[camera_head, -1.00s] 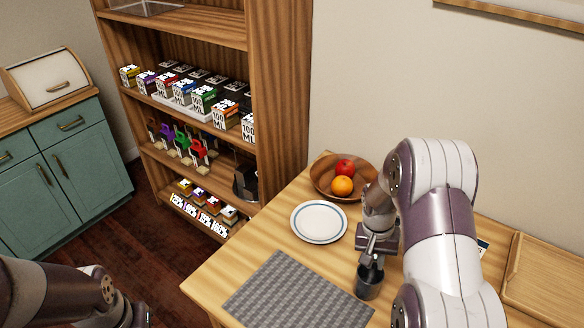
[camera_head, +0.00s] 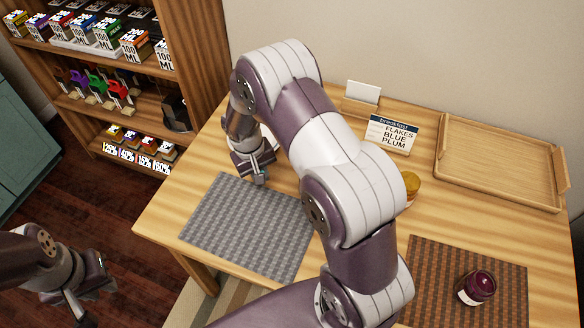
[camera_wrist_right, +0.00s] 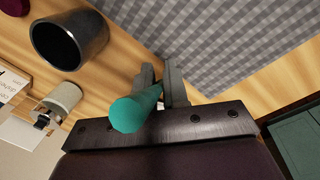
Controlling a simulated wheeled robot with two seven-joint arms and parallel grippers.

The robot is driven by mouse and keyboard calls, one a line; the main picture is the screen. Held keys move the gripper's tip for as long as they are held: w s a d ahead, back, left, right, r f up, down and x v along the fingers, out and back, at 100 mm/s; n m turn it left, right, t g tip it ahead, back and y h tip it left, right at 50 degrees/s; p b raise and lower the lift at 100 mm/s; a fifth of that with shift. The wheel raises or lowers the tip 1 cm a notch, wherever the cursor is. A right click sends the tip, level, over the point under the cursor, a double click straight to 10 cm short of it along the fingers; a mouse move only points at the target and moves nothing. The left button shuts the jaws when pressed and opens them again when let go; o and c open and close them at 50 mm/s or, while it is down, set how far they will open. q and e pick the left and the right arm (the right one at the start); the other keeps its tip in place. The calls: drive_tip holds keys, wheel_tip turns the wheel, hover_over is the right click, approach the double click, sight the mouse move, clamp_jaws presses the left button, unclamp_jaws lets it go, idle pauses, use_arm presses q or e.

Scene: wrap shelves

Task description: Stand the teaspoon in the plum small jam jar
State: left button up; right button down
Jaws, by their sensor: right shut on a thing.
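The plum small jam jar (camera_head: 477,287) stands open and upright on the brown checked mat at the lower right of the head view, with dark red-purple inside and a pale label. My right gripper (camera_head: 261,176) is above the table near the grey mat's far edge. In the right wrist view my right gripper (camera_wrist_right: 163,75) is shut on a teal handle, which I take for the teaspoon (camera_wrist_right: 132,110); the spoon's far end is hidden. My left gripper (camera_head: 76,308) is low at the left, apart from the table, its fingertips unclear.
A dark metal cup (camera_wrist_right: 70,38) stands beside the grey mat (camera_head: 245,225); my right arm hides it in the head view. An amber jar (camera_head: 412,188) is partly behind that arm. A card (camera_head: 391,134) and a wooden tray (camera_head: 500,160) are at the back. Shelves (camera_head: 100,85) stand left.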

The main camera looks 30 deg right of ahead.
drive_tip(key=s+d+r+m, duration=0.4)
drive_tip(key=d+r, duration=0.5)
drive_tip(key=d, duration=0.3)
drive_tip(key=s+d+r+m, duration=0.1)
drive_tip(key=s+r+m, duration=0.1)
drive_tip(key=s, duration=0.5)
drive_tip(key=s+d+r+m, duration=0.1)
drive_tip(key=s+r+m, duration=0.1)
drive_tip(key=s, duration=0.5)
drive_tip(key=w+a+f, duration=0.4)
drive_tip(key=w+f, duration=0.6)
drive_tip(key=f, duration=0.1)
drive_tip(key=shift+f+g+p, duration=0.25)
drive_tip(key=shift+g+p, duration=0.15)
drive_tip(key=shift+f, duration=0.1)
